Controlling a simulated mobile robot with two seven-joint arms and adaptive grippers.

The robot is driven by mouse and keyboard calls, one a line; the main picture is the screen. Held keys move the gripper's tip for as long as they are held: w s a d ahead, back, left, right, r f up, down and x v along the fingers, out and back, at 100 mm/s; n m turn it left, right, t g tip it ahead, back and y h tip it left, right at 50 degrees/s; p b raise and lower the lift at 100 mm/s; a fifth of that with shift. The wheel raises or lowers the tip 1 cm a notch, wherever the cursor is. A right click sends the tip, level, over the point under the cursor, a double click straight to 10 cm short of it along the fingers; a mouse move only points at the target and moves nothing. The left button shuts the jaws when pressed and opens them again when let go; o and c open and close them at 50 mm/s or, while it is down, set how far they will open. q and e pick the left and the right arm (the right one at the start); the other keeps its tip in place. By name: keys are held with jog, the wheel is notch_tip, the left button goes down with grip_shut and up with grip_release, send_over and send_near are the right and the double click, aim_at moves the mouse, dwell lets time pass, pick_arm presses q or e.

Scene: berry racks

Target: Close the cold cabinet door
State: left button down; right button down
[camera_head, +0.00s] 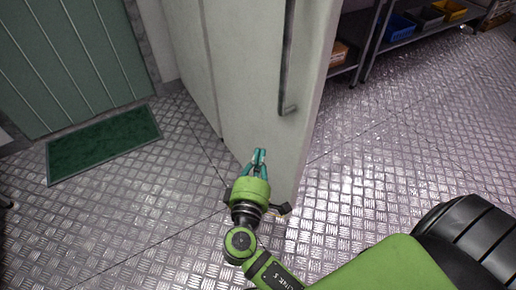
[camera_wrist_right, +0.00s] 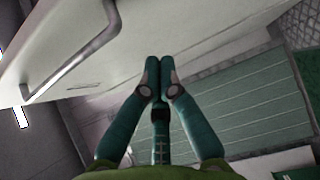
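The cold cabinet door (camera_head: 250,75) is a tall pale panel in the middle of the head view, swung out over the floor with its free edge towards me. A long grey bar handle (camera_head: 287,60) runs down its face. My right gripper (camera_head: 259,156) is low in front of the door face, below and left of the handle's lower end; contact with the door cannot be told. In the right wrist view its fingertips (camera_wrist_right: 159,68) meet with nothing between them, and the handle (camera_wrist_right: 70,65) is at upper left. My left gripper is not in view.
A green panelled door (camera_head: 70,60) is at the left, with a green mat (camera_head: 100,143) on the floor before it. Metal shelves (camera_head: 400,42) with blue and yellow bins stand behind the cabinet door at upper right. The metal-plate floor (camera_head: 400,140) at right is clear.

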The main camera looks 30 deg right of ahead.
jog(key=p, duration=0.2)
send_over(279, 121)
jog(key=v, duration=0.5)
jog(key=shift+s+d+r, duration=0.1)
jog(key=shift+d+r, duration=0.05)
